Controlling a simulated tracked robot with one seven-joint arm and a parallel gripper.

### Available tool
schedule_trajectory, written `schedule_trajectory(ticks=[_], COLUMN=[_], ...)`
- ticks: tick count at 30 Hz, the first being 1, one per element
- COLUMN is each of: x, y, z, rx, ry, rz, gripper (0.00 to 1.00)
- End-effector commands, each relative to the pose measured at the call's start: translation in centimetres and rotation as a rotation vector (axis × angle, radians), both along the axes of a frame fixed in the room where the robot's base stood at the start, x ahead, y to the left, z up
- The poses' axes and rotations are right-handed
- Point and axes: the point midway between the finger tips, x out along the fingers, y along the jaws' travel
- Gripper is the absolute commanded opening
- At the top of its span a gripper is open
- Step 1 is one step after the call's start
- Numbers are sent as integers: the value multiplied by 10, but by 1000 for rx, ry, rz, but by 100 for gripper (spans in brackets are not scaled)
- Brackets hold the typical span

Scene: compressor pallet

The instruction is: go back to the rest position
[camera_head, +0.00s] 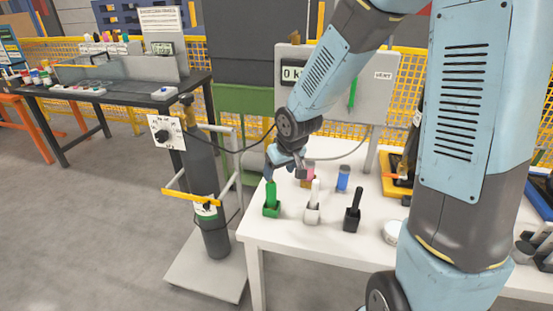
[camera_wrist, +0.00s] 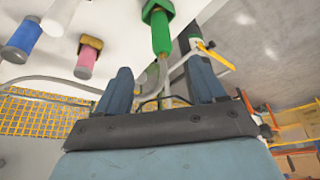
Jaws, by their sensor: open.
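My gripper (camera_head: 285,173) is over the left part of the white table (camera_head: 285,238), just behind and above the upright green-handled piece (camera_head: 271,194). In the wrist view, my gripper (camera_wrist: 160,68) shows two dark blue fingers spread apart, with nothing held between them. The green piece (camera_wrist: 161,35) appears beyond the fingers there, apart from them as far as I can see. The arm reaches in from the right side of the head view and hides part of the table and the grey panel behind it.
A white-handled piece (camera_head: 313,203), a black one (camera_head: 353,210) and a blue one (camera_head: 343,178) stand on the table. A gas cylinder on a cart (camera_head: 202,165) stands left. A grey panel (camera_head: 378,90) rises behind.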

Motion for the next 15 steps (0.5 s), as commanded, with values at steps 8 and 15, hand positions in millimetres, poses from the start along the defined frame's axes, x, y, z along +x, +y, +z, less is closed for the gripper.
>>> schedule_trajectory(ticks=[8,15], x=[-10,-36], y=[-32,-73], z=[43,99], rx=[-50,-92], ry=[-31,-59], rz=[-65,-162], gripper=[69,69])
